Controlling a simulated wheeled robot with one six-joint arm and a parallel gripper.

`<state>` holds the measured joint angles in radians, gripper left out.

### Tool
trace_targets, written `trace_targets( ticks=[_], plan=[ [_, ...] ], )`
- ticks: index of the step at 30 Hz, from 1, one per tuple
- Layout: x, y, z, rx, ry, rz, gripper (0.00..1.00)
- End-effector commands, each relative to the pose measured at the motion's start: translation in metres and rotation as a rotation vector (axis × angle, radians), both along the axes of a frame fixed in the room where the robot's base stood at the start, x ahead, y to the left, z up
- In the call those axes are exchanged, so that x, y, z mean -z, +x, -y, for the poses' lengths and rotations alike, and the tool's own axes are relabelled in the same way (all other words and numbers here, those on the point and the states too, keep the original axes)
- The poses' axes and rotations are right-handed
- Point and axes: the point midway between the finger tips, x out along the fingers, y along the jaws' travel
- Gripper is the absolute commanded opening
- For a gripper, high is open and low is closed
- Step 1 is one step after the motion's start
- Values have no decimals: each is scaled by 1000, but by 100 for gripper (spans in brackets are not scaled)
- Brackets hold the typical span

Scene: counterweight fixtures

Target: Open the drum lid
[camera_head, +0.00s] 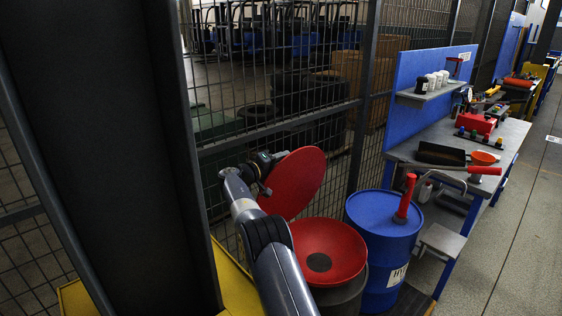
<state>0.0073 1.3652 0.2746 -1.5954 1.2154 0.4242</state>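The drum lid (298,180) is a round red disc. It stands steeply tilted up, with the red funnel-shaped drum top (338,240) uncovered below it. The funnel has a dark round centre and sits on a dark grey drum (347,298). My gripper (264,168) is at the upper left edge of the lid, on its back side. It is small and dark here, and I cannot tell whether its fingers are open, shut or touching the lid.
A blue drum (384,238) with a red hand pump (405,200) stands right beside the dark drum. A wire mesh fence (225,95) runs close behind. A workbench (450,135) with tools is to the right. A dark post fills the left. The floor at far right is clear.

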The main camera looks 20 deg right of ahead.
Motion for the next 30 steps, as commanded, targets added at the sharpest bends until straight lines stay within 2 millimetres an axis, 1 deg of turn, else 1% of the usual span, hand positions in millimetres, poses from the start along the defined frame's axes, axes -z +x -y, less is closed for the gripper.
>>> trace_targets(
  ticks=[5,8,11,18,21,25,30],
  plan=[
    [0,-1,-2,0,0,1,33],
    [1,-3,-9,-2,-1,0,33],
    [2,-7,-22,-2,-1,0,33],
    [3,-24,-69,-4,0,1,33],
    [2,-30,-84,-3,-1,0,33],
    [2,-35,-97,-1,0,0,33],
    [0,-37,-102,0,0,0,33]
  ],
)
